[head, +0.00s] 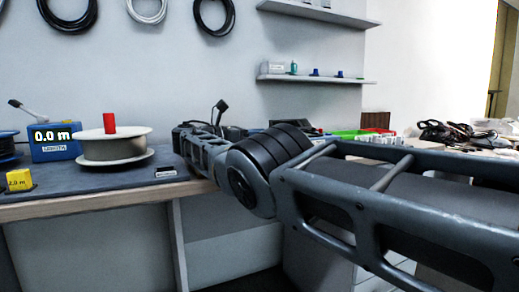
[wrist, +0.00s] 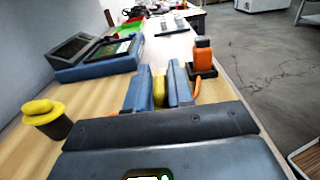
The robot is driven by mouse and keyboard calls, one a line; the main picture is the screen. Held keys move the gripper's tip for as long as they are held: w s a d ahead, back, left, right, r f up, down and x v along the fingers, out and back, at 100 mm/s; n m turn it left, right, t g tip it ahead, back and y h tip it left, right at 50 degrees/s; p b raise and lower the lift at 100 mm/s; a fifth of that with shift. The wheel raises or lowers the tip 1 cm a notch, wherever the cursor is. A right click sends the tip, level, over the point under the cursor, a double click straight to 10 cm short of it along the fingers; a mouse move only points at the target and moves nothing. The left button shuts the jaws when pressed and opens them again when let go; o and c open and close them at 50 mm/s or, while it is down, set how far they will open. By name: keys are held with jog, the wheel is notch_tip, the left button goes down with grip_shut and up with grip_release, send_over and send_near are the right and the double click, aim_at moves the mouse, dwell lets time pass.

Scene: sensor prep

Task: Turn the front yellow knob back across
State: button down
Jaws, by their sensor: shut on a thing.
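In the wrist view, my gripper (wrist: 159,88) has its two blue-grey fingers on either side of a yellow knob (wrist: 159,92) and is shut on it. Only a narrow strip of this knob shows between the fingers. Its base and how far it is turned are hidden by the fingers and my dark hand. A second yellow knob (wrist: 43,108), on a dark round base, stands apart at the left. In the head view, my arm hides the gripper and both knobs.
An orange part (wrist: 203,56) on a black base stands close to the right finger. A blue device with dark screens (wrist: 100,50) is at the upper left. In the head view, a spool (head: 113,147) and a blue length display (head: 54,142) stand on the bench's left.

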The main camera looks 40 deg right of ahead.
jog(key=shift+r+b, duration=0.1)
jog(key=shift+b, duration=0.35)
jog(key=c, duration=1.1)
grip_release()
notch_tip(320, 180, up, 5)
jog(key=p, duration=0.3)
jog(key=shift+s+d+p, duration=0.2)
jog(key=shift+d+p, duration=0.3)
jog(key=shift+p, duration=0.55)
jog(key=p, duration=0.1)
jog(key=s+p, duration=0.1)
jog(key=p, duration=0.1)
jog(key=shift+s+d+r, duration=0.1)
jog(key=shift+d+r, duration=0.25)
jog(key=shift+r, duration=0.05)
jog(key=s+d+r+p, duration=0.1)
jog(key=s+d, duration=0.1)
jog(key=s+d+r, duration=0.2)
jog(key=s+d+r+p, duration=0.1)
jog(key=s+d+r, duration=0.1)
jog(key=s, duration=0.1)
jog(key=shift+d+p, duration=0.15)
jog(key=shift+p, duration=0.2)
